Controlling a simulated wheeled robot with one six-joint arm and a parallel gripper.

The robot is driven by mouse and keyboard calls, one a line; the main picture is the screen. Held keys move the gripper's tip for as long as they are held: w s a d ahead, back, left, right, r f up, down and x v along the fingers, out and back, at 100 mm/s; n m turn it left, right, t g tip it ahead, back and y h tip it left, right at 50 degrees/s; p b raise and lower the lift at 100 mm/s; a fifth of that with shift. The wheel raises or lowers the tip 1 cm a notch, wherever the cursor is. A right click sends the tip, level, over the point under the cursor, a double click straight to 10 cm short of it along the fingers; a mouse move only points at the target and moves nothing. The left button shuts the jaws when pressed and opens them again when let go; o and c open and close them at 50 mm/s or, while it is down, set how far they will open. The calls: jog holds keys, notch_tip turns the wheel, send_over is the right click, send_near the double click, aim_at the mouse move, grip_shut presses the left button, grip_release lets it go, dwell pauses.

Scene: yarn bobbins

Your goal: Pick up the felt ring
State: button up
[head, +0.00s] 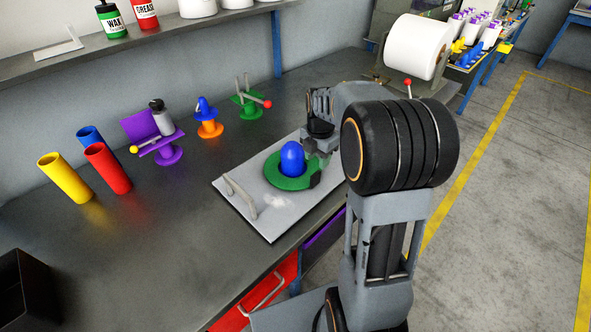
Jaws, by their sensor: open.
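The green felt ring (285,183) lies flat around the base of an upright blue dome-topped post (292,158) on a light grey plate (243,182). My gripper (314,168) is at the ring's right side, with its jaws open. One dark fingertip shows over the ring's front right edge. The gripper body hides part of the ring's right side and the other finger. I cannot tell whether the fingers touch the ring.
The plate has a raised bar handle (239,198) at its left. Yellow (64,178), red (108,168) and blue tubes stand on the dark bench (180,245). Purple, orange and green (250,107) stands line the back. A black box (25,290) sits front left. The bench's front middle is clear.

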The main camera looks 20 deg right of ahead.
aim_at(316, 173)
jog(key=shift+a+f, duration=0.1)
jog(key=shift+f, duration=3.45)
grip_shut()
